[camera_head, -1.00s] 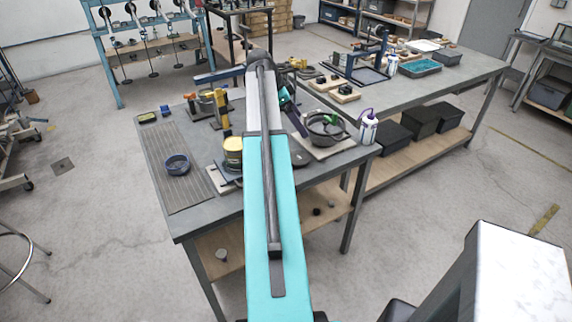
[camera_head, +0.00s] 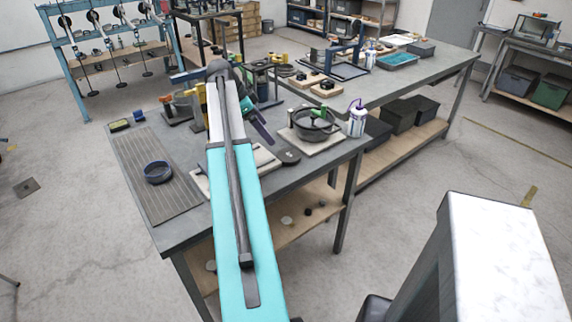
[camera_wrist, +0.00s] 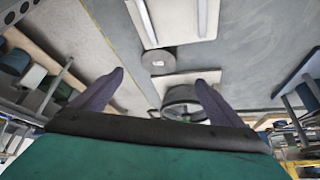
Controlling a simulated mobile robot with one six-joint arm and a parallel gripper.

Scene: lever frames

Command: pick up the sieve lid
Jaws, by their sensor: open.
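A small dark grey flat disc (camera_head: 289,156) lies on the near bench between two pale boards. It looks like the sieve lid, but I cannot be sure. It also shows in the wrist view (camera_wrist: 158,60), ahead of the fingers. My gripper (camera_head: 262,130) is above the bench, up and left of the disc in the head view. In the wrist view my gripper (camera_wrist: 160,78) has its two purple fingers wide apart with nothing between them. A dark round pan (camera_head: 313,124) with a green part sits on a pale board (camera_head: 331,138) beside the disc; the wrist view shows it between the fingers' directions.
A white bottle (camera_head: 356,122) with a purple top stands right of the pan. A blue-rimmed ring dish (camera_head: 158,172) sits on a ribbed mat (camera_head: 165,202) at left. Tools and stands crowd the bench's back. My arm hides part of the bench middle.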

